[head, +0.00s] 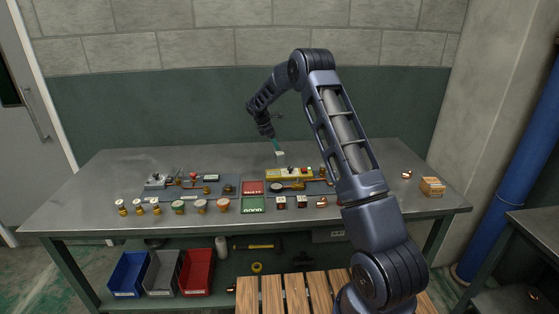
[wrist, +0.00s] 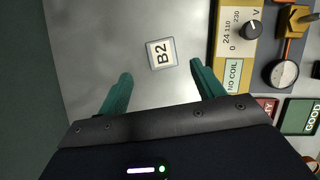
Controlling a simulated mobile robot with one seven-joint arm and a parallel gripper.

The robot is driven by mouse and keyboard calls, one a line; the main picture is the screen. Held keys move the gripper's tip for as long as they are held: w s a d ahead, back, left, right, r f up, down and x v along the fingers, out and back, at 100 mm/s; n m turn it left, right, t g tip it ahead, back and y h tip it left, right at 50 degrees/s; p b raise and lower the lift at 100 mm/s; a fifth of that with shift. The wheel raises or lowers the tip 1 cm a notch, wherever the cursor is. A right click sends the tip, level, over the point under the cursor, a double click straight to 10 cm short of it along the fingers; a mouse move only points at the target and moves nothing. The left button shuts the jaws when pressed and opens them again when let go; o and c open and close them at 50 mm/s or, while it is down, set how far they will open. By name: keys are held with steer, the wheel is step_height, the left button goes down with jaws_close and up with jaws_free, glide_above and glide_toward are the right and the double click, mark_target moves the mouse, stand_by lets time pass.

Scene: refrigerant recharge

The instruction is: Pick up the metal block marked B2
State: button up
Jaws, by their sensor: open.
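The metal block marked B2 (wrist: 161,53) lies on the grey bench top, its label facing up, in the upper middle of the wrist view. In the head view it is the small pale block (head: 280,153) towards the back of the bench. My gripper (wrist: 165,85) is open, with two green fingers. The block shows beyond the fingertips and between their lines, with nothing between the fingers. In the head view my gripper (head: 276,145) is close to the block; whether it touches cannot be told there.
A yellow meter box (head: 290,174) with a knob stands just right of the block. A red tray (head: 252,188) and a green GOOD tray (head: 252,205) lie nearer the front. Several small fittings and jars line the front left. The bench (head: 115,170) is bare at the back left.

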mark_target(281, 158)
steer(key=x, duration=0.5)
steer(key=shift+f, duration=0.3)
steer(key=shift+s+x, duration=0.1)
steer(key=shift+x, duration=1.25)
steer(key=shift+s+x, duration=0.15)
steer(key=shift+x, duration=1.2)
steer(key=shift+a, duration=0.1)
jaws_close()
